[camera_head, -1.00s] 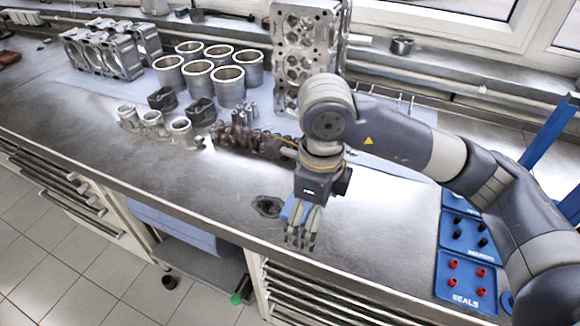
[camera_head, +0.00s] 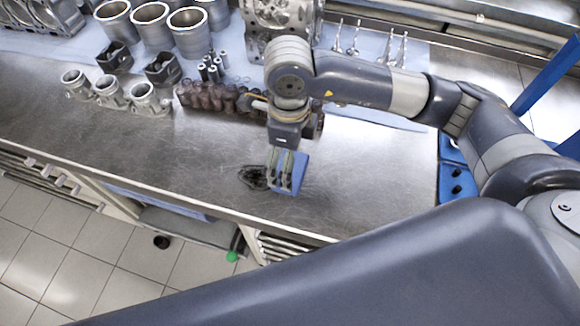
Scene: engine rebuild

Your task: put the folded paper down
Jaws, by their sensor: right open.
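The folded paper is a small blue piece (camera_head: 301,173) at the fingers of my right gripper (camera_head: 282,184), low over the steel workbench (camera_head: 190,185) near its front edge. The gripper points down and its fingers are open. They cover part of the paper, and I cannot tell whether they touch it or whether its lower edge rests on the bench. My left gripper is out of view.
A dark, crumpled-looking patch (camera_head: 253,177) lies just left of the paper. Brown parts in a row (camera_head: 208,97), metal cylinders (camera_head: 187,30) and pistons (camera_head: 147,99) stand farther back. Blue trays (camera_head: 455,182) lie at right. The bench front left of the patch is clear.

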